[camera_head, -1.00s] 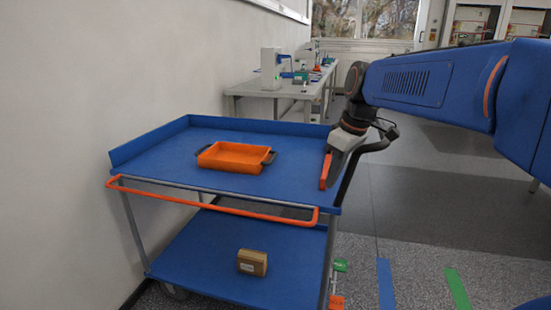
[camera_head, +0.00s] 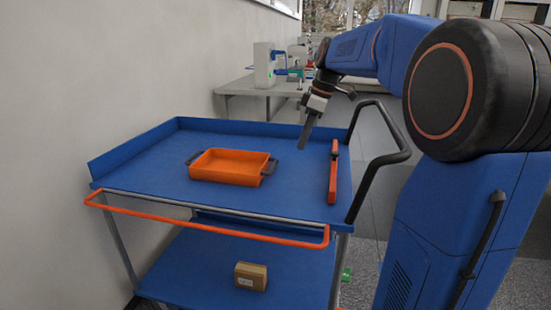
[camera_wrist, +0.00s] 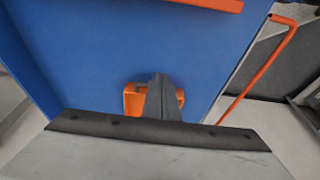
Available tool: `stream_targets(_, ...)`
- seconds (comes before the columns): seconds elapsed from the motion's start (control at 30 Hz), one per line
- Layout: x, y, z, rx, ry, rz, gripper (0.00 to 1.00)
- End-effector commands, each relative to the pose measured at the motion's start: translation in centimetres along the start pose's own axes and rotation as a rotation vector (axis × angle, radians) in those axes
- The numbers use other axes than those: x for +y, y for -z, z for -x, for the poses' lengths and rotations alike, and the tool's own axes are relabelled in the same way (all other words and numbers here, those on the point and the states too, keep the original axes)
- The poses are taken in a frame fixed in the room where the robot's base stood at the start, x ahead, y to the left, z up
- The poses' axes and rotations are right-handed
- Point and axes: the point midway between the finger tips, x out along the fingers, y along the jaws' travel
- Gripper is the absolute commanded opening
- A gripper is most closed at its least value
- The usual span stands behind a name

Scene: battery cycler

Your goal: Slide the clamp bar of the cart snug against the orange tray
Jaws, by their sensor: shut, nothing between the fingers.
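The orange tray (camera_head: 228,181), with dark handles, sits on the cart's blue top shelf (camera_head: 150,160). The orange clamp bar (camera_head: 333,172) stands near the shelf's right side, with a clear strip of shelf between it and the tray. My gripper (camera_head: 303,146) is shut and empty, pointing down, to the left of the bar's far end, between bar and tray; its height above the shelf is hard to tell. In the wrist view, an orange bar at the top edge (camera_wrist: 212,3) looks like the clamp bar. An orange part behind my fingers (camera_wrist: 133,100) looks like the tray, mostly hidden.
An orange rail (camera_head: 215,222) runs along the cart's front, and a black push handle (camera_head: 378,160) rises at its right. A small brown box (camera_head: 251,276) lies on the lower shelf. A wall is at left and a bench (camera_head: 245,88) behind.

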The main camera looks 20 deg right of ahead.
Motion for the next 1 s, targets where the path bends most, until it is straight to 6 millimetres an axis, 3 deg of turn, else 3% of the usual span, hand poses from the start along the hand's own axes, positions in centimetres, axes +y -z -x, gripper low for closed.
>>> stream_targets(0.17, 0.0, 0.0, -1.3, 0.0, 0.004, 0.003, 0.0)
stream_targets(0.7, 0.0, 0.3, -10.3, 0.001, 0.003, 0.004, 0.0)
stream_targets(1.0, 0.0, 3.5, -11.0, 0.001, 0.001, 0.003, 0.0)
